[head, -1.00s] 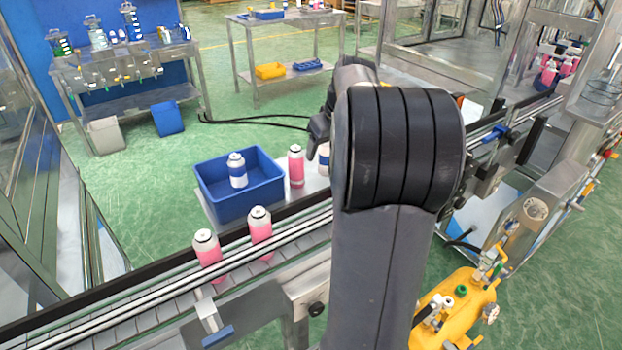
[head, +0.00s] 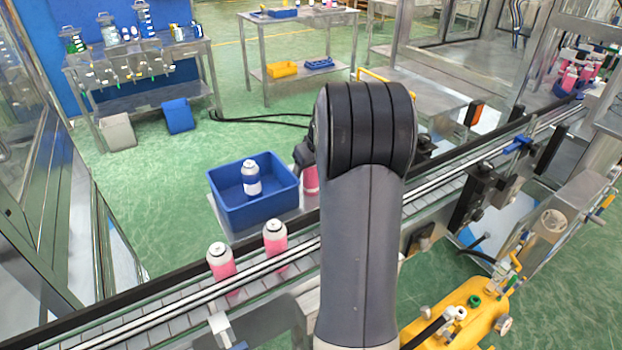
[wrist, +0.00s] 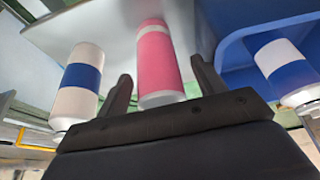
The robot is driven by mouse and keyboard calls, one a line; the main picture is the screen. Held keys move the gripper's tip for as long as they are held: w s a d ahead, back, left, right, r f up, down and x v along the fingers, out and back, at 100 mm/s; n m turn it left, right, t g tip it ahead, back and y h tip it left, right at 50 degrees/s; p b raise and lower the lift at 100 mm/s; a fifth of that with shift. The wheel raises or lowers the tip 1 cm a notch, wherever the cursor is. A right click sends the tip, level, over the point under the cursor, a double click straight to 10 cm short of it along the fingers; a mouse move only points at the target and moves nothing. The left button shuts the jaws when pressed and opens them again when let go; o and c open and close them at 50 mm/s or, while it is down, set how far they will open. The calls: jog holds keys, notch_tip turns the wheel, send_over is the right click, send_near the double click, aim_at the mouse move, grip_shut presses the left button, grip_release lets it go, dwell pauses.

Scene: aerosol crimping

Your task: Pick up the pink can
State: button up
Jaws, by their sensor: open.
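A pink can (head: 311,180) with a white band stands on a metal surface right of the blue bin, partly hidden by my arm in the head view. In the wrist view, which looks upside down, the pink can (wrist: 160,62) shows between the two fingers of my gripper (wrist: 163,85). The fingers are apart, one on each side of the can, and I see no clear contact. Two more pink cans, a left one (head: 222,264) and a right one (head: 275,240), stand on the conveyor.
A white can with a blue band (wrist: 80,80) stands close beside one finger. A similar can (head: 251,181) stands in the blue bin (head: 262,213), whose wall is near the other finger. The conveyor (head: 150,318) with rails runs in front. A yellow tank (head: 470,318) sits lower right.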

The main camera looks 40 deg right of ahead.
jog(key=shift+c, duration=0.5)
jog(key=c, duration=1)
jog(key=shift+o, duration=0.2)
